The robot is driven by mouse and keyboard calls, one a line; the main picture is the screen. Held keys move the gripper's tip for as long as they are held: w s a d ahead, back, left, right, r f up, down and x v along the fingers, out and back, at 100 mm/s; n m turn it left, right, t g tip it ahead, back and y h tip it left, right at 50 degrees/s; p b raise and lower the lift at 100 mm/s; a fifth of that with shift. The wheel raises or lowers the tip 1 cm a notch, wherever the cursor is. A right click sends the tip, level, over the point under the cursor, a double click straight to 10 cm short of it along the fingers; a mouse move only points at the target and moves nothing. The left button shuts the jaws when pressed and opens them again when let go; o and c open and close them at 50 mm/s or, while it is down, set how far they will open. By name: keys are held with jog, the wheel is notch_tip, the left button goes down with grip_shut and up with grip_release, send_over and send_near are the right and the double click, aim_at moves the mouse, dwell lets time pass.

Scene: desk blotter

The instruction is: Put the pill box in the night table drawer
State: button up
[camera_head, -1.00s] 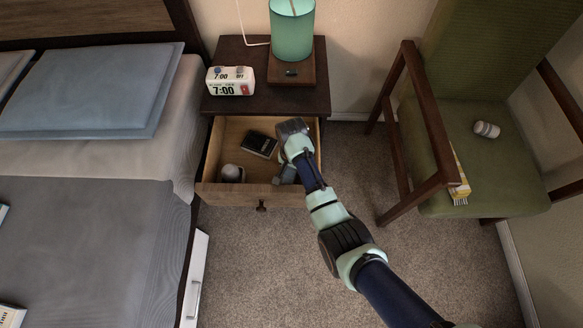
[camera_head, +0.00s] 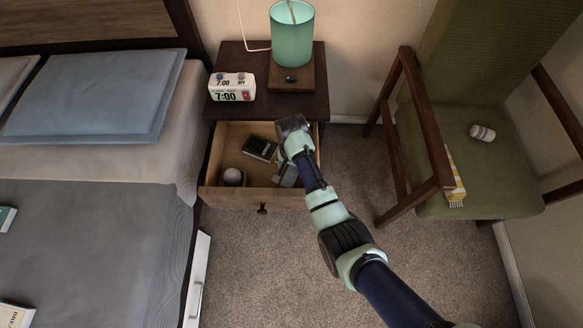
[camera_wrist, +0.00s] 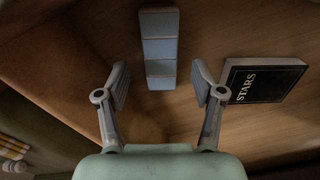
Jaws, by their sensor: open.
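The pill box (camera_wrist: 159,48) is a narrow blue-grey strip of several compartments, lying in the open drawer in the wrist view. My gripper (camera_wrist: 160,78) is open, its two fingers spread either side of the near end of the pill box, with gaps between fingers and box. In the head view my wrist hangs over the right part of the night table drawer (camera_head: 229,196) and hides much of what is under it. The drawer is pulled out from the dark wood night table (camera_head: 311,107).
A whitish round object (camera_head: 234,177) sits at the drawer's front left. An alarm clock (camera_head: 232,88) and green lamp (camera_head: 292,35) stand on top. A chair (camera_head: 470,165) is right.

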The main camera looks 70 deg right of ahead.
aim_at(291, 174)
notch_tip(291, 174, up, 8)
jog(key=p, duration=0.3)
jog(key=shift+w, duration=0.1)
jog(key=w+a+r+n+t+h, duration=0.25)
jog(key=w+a+r+n, duration=0.35)
jog(key=w+a, duration=0.4)
jog(key=w+a+r+n+t, duration=0.25)
jog(key=a+r+n, duration=0.2)
jog(key=a, duration=0.45)
jog(key=w+a+r+n+t, duration=0.2)
jog(key=a+r+n+t, duration=0.15)
jog(key=a+r, duration=0.35)
jog(key=s+a+r+n+t+y, duration=0.1)
jog(key=s+a+r+n+t, duration=0.1)
jog(key=a+r, duration=0.2)
jog(key=s+a+r+n+t+y, duration=0.1)
jog(key=s+a+r+n+t, duration=0.1)
jog(key=a+r, duration=0.3)
jog(key=a, duration=0.4)
jog(key=shift+s+n, duration=0.25)
jog(key=shift+n, duration=0.15)
jog(key=shift+y, duration=0.25)
